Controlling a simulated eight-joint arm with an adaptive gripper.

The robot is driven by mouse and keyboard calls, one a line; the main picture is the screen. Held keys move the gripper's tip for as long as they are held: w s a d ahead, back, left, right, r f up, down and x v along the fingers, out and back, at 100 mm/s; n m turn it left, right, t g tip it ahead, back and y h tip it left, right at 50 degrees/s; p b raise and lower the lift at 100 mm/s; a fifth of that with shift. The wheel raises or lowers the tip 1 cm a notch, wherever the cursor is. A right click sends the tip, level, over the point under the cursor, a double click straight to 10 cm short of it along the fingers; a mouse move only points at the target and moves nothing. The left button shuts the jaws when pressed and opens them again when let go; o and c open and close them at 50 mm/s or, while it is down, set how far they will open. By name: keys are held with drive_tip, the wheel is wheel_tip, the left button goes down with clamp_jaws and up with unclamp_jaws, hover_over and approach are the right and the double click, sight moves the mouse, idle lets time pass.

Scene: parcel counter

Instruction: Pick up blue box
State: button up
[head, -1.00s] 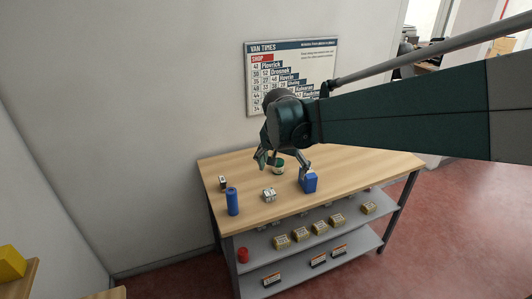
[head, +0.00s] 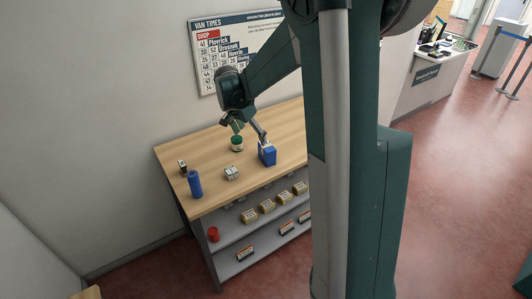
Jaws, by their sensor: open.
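The blue box (head: 267,155) stands upright on the wooden counter (head: 210,198), near its front edge. My gripper (head: 250,137) is open above the counter, its fingers spread. One finger reaches down close to the top of the blue box; I cannot tell whether it touches. The other finger is to the left, above a green-topped jar (head: 237,144). Nothing shows between the fingers.
A blue cylinder (head: 195,184), a small white box (head: 231,173) and a small dark-and-white box (head: 183,167) stand left of the blue box. Shelves below hold several tan boxes (head: 267,206) and a red can (head: 213,234). A wall rises behind the counter.

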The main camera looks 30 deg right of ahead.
sight(267, 149)
drive_tip(key=w+d+f+m+g+p, duration=0.1)
drive_tip(key=w+d+f+m, duration=0.3)
drive_tip(key=d+f, duration=0.4)
drive_tip(key=shift+w+d+f+g+h, duration=0.25)
drive_tip(key=shift+w+f+g, duration=0.25)
drive_tip(key=shift+w+f, duration=0.3)
drive_tip(key=shift+x, duration=1.3)
drive_tip(key=shift+x, duration=2.6)
drive_tip(key=shift+s, duration=0.1)
drive_tip(key=shift+c, duration=0.7)
